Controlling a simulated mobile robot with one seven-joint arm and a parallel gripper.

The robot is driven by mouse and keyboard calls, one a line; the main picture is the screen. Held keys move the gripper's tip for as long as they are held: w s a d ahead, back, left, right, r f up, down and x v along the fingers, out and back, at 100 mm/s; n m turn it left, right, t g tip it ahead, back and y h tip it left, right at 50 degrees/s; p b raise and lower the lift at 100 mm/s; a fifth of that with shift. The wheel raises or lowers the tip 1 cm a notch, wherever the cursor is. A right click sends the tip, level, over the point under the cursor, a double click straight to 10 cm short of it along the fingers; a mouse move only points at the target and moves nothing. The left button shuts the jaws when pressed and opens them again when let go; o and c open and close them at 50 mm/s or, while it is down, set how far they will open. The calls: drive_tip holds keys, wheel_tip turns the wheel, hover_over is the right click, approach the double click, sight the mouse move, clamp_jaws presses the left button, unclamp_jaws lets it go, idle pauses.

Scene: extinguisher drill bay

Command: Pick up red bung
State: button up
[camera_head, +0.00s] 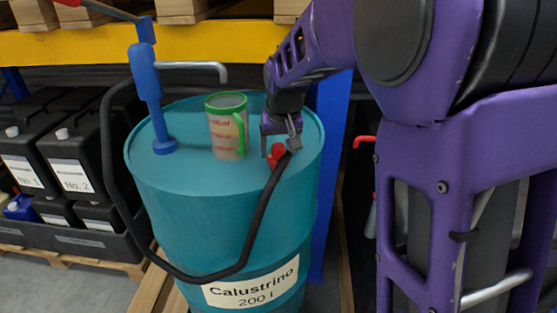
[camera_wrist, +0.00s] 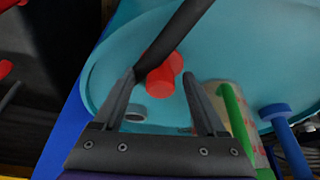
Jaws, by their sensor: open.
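The red bung (camera_head: 276,152) is on the top of the teal drum (camera_head: 185,220), near its right rim. In the wrist view the red bung (camera_wrist: 158,83) lies between the fingertips of my gripper (camera_wrist: 160,80). The two fingers are apart, one on each side, and I cannot tell whether either touches it. In the head view my gripper (camera_head: 281,142) is just above and around the bung, partly hiding it. A black hose (camera_head: 262,210) runs up over the drum rim and ends right beside the bung. In the wrist view the hose (camera_wrist: 180,30) passes close against it.
A mug with a green rim and handle (camera_head: 226,140) stands left of my gripper on the drum. A blue pump (camera_head: 152,100) with a grey spout stands further left. A pale ring (camera_wrist: 135,113) shows on the drum top. Black canisters (camera_head: 70,165) stand at left; a yellow shelf beam (camera_head: 100,45) crosses behind.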

sight(278, 143)
drive_tip(key=shift+s+r, duration=0.1)
drive_tip(key=shift+c, duration=1)
drive_tip(key=c, duration=0.9)
clamp_jaws()
drive_tip(key=shift+r, duration=0.4)
drive_tip(key=r, duration=0.3)
drive_tip(key=r+p, duration=0.1)
drive_tip(key=r, duration=0.2)
drive_tip(key=w+r, duration=0.1)
drive_tip(key=r, duration=0.2)
drive_tip(key=shift+r, duration=0.1)
drive_tip(key=w+d+f+p, duration=0.1)
drive_tip(key=w, duration=0.7)
drive_tip(key=w+d+f+p, duration=0.1)
drive_tip(key=w, duration=0.8)
drive_tip(key=shift+w+d+f, duration=0.2)
drive_tip(key=shift+d+f, duration=0.1)
drive_tip(key=shift+f, duration=0.1)
